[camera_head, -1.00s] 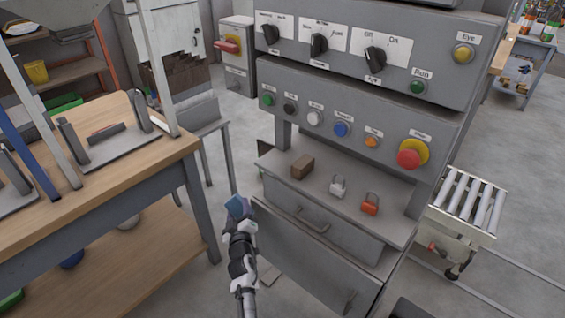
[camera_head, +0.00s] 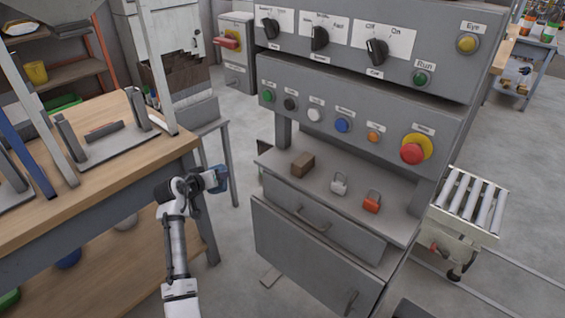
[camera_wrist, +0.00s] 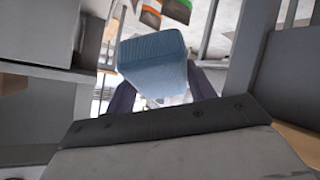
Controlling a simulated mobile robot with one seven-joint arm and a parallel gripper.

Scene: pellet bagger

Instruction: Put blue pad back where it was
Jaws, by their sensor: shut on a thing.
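The blue pad (camera_wrist: 153,62) is a block with a ribbed light-blue face, held between my two dark fingers in the wrist view. In the head view the pad (camera_head: 221,178) shows small and dark blue at the end of my arm. My gripper (camera_head: 214,180) is shut on it, in the air between the wooden bench and the grey control cabinet. In the wrist view my gripper (camera_wrist: 160,100) sits behind the pad, which hides part of the fingers.
The wooden bench (camera_head: 150,165) with metal brackets is at left. The control cabinet (camera_head: 330,262) has a shelf holding a brown block (camera_head: 302,165), a grey padlock (camera_head: 339,184) and a red padlock (camera_head: 372,201). A roller conveyor (camera_head: 468,205) stands at right. Floor shows between bench and cabinet.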

